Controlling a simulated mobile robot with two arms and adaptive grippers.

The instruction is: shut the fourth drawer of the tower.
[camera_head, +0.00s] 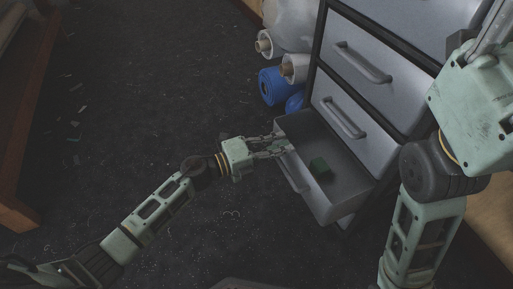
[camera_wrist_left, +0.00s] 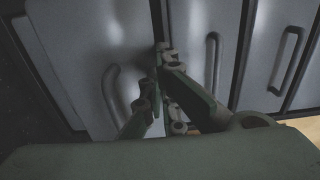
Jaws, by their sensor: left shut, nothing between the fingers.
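The grey drawer tower (camera_head: 318,66) stands at the right of the head view. In the left wrist view, the shut fingers (camera_wrist_left: 155,78) are in front of a grey drawer front beside a curved handle (camera_wrist_left: 112,95). My right gripper is outside the view.
The drawers above (camera_head: 344,117) look shut. Blue and white rolls (camera_head: 273,86) lie beside the tower's left side, near my left gripper. The dark floor (camera_head: 140,110) is open to the left, with small scraps and a brown wooden edge (camera_head: 30,130) at the far left.

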